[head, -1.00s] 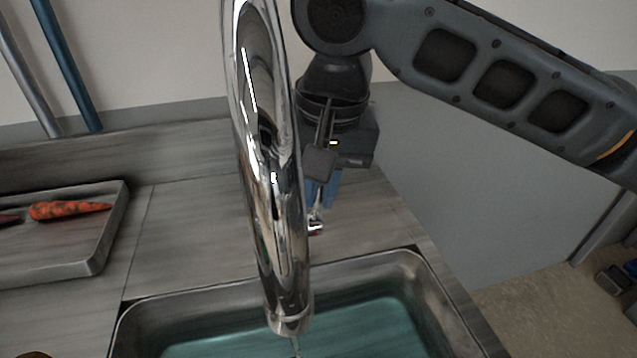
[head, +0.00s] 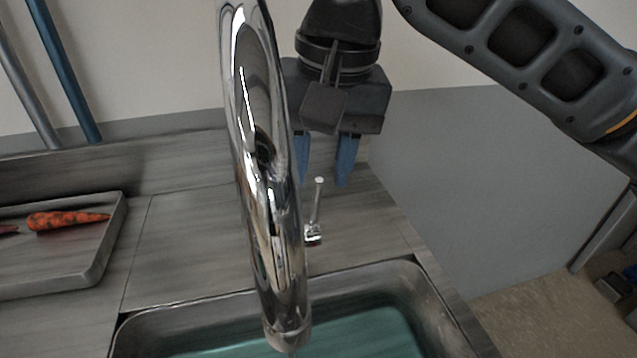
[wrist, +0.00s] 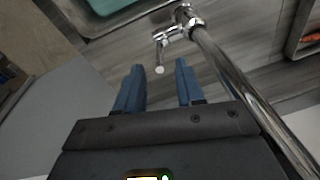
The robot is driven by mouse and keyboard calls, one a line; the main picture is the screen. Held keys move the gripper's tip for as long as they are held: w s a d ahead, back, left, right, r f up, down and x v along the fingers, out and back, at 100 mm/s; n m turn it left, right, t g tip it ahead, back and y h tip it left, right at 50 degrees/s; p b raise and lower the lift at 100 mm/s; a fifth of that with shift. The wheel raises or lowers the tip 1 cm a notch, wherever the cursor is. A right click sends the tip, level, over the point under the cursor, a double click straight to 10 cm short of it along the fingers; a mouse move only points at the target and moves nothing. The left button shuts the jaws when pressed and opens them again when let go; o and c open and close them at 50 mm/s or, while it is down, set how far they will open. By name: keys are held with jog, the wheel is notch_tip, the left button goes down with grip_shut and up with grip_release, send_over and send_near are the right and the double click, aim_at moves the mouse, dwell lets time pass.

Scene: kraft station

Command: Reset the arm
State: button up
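My gripper (head: 325,172) is raised behind the chrome faucet, above the back of the counter. Its two blue fingers are apart with nothing between them; they also show in the wrist view (wrist: 159,85). A small chrome faucet lever (head: 316,210) stands on the counter just below the fingertips, and in the wrist view the lever (wrist: 160,56) lies beyond them. The lever looks apart from the fingers. The faucet spout (head: 268,190) hides part of the gripper's left side in the head view.
The sink (head: 425,285) with a teal basin is at the front. A tray (head: 100,262) with a carrot (head: 66,220) lies at the left. Blue and grey poles (head: 65,75) stand behind it. The counter between tray and faucet is clear.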

jog(key=shift+s+d+r, duration=0.1)
jog(key=shift+r, duration=0.85)
